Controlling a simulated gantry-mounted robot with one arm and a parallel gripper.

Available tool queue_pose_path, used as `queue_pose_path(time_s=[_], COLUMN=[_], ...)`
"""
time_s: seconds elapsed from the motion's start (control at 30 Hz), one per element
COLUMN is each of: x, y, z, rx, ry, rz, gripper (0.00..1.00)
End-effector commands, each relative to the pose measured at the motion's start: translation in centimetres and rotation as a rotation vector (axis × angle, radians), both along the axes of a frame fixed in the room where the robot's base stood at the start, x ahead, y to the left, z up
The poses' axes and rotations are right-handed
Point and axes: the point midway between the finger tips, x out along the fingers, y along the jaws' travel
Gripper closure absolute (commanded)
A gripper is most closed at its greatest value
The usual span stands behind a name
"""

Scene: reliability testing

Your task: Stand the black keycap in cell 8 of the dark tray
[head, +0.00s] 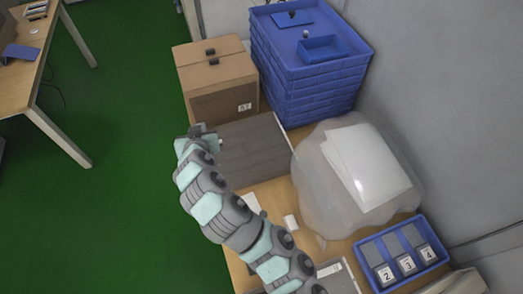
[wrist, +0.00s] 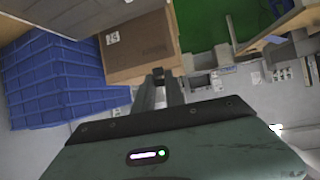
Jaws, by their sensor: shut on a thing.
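My gripper (head: 197,133) is near the front of the cardboard box, at the left edge of a dark grey flat surface (head: 258,148). In the wrist view my gripper (wrist: 160,88) is shut on a small black piece at its fingertips, which I take as the black keycap (wrist: 158,72). The keycap is held clear of the surfaces seen behind it. Its exact tilt is too small to tell. No tray with a cell marked 8 can be made out; whether the dark grey surface is the dark tray, I cannot tell.
A cardboard box (head: 215,75) with small black pieces on top stands behind my gripper. A stack of blue trays (head: 305,85) is right of it. A plastic bag (head: 320,190) and a blue tray with numbered compartments (head: 366,248) lie right. Green floor (head: 110,180) is open left.

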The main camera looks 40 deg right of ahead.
Motion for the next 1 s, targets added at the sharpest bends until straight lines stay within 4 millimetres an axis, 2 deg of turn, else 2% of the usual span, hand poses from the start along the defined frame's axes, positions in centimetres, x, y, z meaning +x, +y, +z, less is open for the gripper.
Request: queue_pose_path(time_s=[0.03,0.1,0.2,0.3,0.4,0.53,0.67,1.0], x=[0.1,-0.3,-1.5,-2.9,-4.0,-5.0,-5.2,-5.2], y=[-3.3,-7.8,-13.1,-17.0,-19.5,-21.1,-21.3,-21.2], z=[-0.6,-0.9,-1.5,-2.0,-2.3,-2.9,-5.1,-14.4], rx=[0.003,0.003,0.003,0.001,0.002,-0.001,-0.002,-0.002], ry=[-0.006,-0.003,-0.002,0.000,-0.001,0.002,0.007,0.011], rz=[-0.084,-0.204,-0.358,-0.483,-0.573,-0.632,-0.641,-0.639], gripper=[1.00,1.00,1.00,1.00,1.00,1.00,1.00,1.00])
